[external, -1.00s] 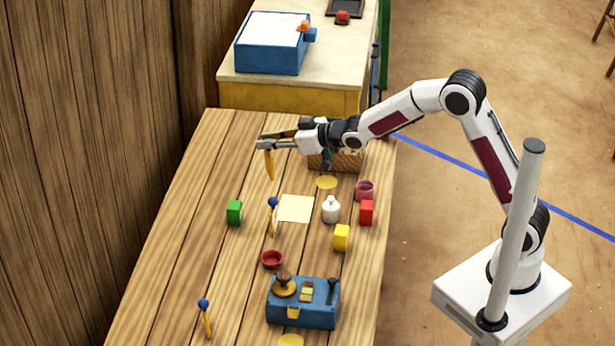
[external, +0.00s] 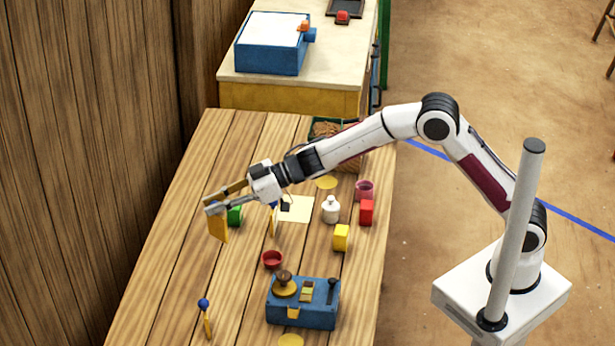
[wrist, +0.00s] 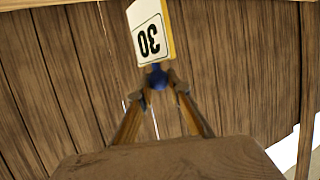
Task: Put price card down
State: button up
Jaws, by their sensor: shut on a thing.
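My gripper (external: 211,203) is shut on the price card (external: 218,228), holding it by its blue ball. The yellow-edged card hangs below the fingertips in the external view, above the left part of the table. In the wrist view the card's white face (wrist: 149,40) shows an upside-down 30, with the blue ball (wrist: 157,77) between the fingertips (wrist: 158,86). I cannot tell its exact height above the table.
A green block (external: 235,215) is close to the held card. Another blue-topped card (external: 271,222) stands right of it, and one more (external: 206,318) nearer the front. A red bowl (external: 272,260) and blue scale (external: 302,304) are right. The wooden wall (external: 90,170) borders the left.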

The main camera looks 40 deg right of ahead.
jog(key=s+a+f+n+g, duration=0.1)
jog(key=s+a+f, duration=0.4)
jog(key=f, duration=0.1)
jog(key=shift+n+g+y, duration=0.3)
jog(key=shift+g, duration=0.1)
notch_tip(320, 180, down, 6)
jog(key=shift+f, duration=0.15)
dwell(0.6)
jog(key=shift+f, duration=1.85)
jog(key=shift+f, duration=0.1)
jog(key=o, duration=1)
jog(key=shift+c, duration=0.2)
